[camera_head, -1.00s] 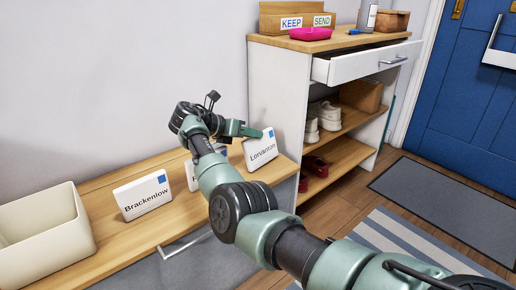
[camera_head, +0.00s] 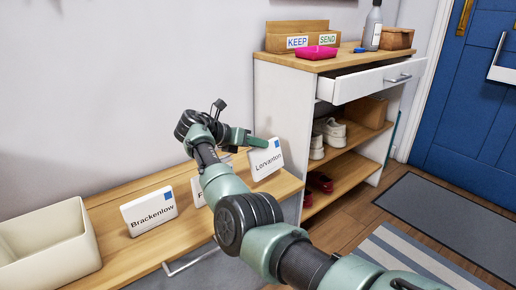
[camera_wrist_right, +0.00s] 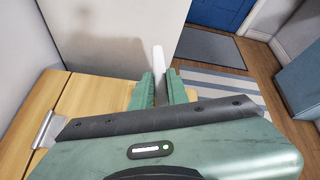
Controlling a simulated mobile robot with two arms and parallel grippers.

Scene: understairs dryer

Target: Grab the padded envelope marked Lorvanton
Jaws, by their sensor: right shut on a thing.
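The padded envelope marked Lorvanton (camera_head: 266,160) is white with a blue square, near the right end of the wooden bench. My right gripper (camera_head: 260,142) is shut on its upper edge. The envelope is upright and appears slightly above the bench top; its exact clearance is hard to tell. In the right wrist view, the envelope (camera_wrist_right: 159,60) shows edge-on as a thin white strip between the two green fingers (camera_wrist_right: 163,88). My left gripper is not in view.
A similar envelope marked Brackenlow (camera_head: 149,211) stands left on the bench (camera_head: 120,258). Another white one (camera_head: 197,192) is mostly hidden behind my right arm. A cream bin (camera_head: 50,245) sits at the far left. A shoe cabinet (camera_head: 283,110) with an open drawer (camera_head: 372,82) stands right.

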